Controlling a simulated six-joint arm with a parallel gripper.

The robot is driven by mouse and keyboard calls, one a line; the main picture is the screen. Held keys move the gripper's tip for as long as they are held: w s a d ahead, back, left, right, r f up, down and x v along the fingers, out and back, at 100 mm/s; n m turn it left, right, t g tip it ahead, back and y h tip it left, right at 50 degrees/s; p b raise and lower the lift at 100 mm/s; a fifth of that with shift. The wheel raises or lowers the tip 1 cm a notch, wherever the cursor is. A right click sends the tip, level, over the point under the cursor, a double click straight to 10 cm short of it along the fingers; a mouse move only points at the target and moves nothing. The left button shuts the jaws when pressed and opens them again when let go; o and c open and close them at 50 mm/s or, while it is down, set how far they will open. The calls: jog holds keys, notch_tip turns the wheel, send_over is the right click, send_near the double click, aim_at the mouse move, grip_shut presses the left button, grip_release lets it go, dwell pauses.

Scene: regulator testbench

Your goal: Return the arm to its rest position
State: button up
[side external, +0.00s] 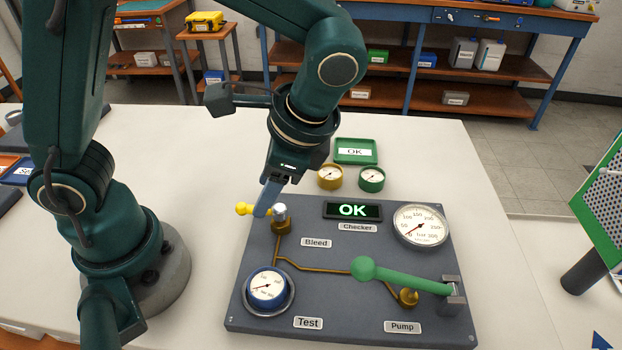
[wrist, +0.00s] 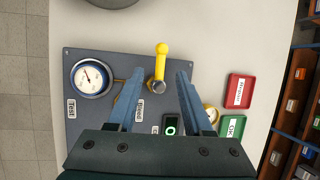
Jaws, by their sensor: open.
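My gripper (side external: 262,212) is low over the back left of the grey testbench panel (side external: 330,318), beside the bleed valve with its yellow handle (side external: 243,208). In the wrist view my gripper (wrist: 159,74) has its two blue fingers spread wide, with nothing held. A blue gauge (side external: 268,285) sits on the Test port. The checker display (side external: 352,210) reads OK. The green pump lever (side external: 400,278) lies low across the panel.
A yellow gauge (side external: 330,177) and a green gauge (side external: 371,179) stand behind the panel, before a green OK tray (side external: 356,150). A red tray (wrist: 238,90) shows in the wrist view. A large dial (side external: 420,226) stands at the panel's right.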

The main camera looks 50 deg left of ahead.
jog(key=shift+d+r, duration=0.2)
jog(key=shift+r, duration=0.25)
jog(key=shift+w+a+r, duration=0.1)
jog(key=shift+w+a, duration=0.05)
jog(key=s+a+r+n+t+h, duration=0.3)
jog(key=r+n+t+h, duration=0.1)
jog(key=n+t, duration=0.3)
jog(key=shift+s+a+r+n+h, duration=0.35)
jog(key=shift+r+n, duration=0.1)
jog(key=shift+n, duration=0.25)
